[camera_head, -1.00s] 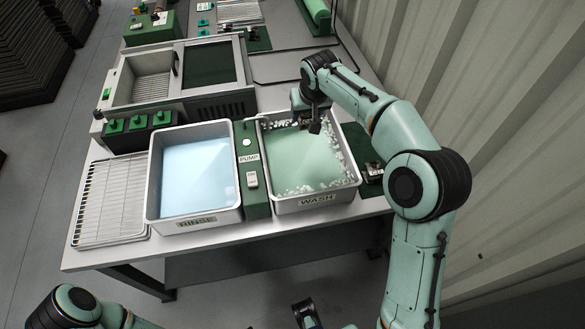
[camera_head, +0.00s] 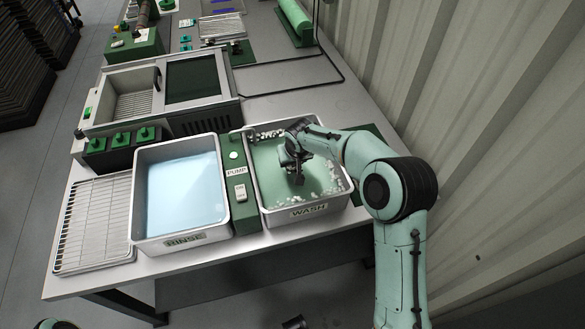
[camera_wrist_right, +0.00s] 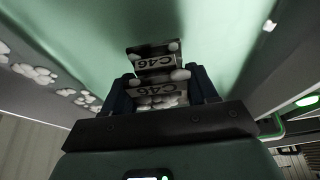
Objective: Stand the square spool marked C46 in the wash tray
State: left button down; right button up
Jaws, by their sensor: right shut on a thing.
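My right gripper (camera_head: 294,170) reaches down inside the wash tray (camera_head: 274,216), over the green liquid near the tray's middle. In the right wrist view this gripper (camera_wrist_right: 162,92) is shut on the square spool marked C46 (camera_wrist_right: 154,64). Two C46 labels show on it, with white foam clinging around them. The spool is between the fingers with green liquid behind it. I cannot tell whether it touches the tray floor. In the head view the hand mostly hides it. What looks like my left gripper (camera_head: 293,322) is cut off at the bottom edge; its jaws are unclear.
The rinse tray (camera_head: 142,243) with blue liquid stands left of the wash tray, with the green pump panel (camera_head: 240,195) between. A wire rack (camera_head: 92,225) lies farther left. Foam clumps (camera_head: 285,206) float along the wash tray's edges. A corrugated wall (camera_head: 480,120) rises on the right.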

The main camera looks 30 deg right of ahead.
aim_at(293, 167)
jog(key=shift+f, duration=1.85)
jog(key=shift+f+b, duration=0.15)
jog(key=shift+b, duration=0.15)
jog(key=o, duration=1.2)
jog(key=shift+s+r, duration=0.1)
jog(key=shift+r, duration=0.4)
jog(key=p+v, duration=0.1)
jog(key=v, duration=1)
jog(key=shift+s+r, duration=0.15)
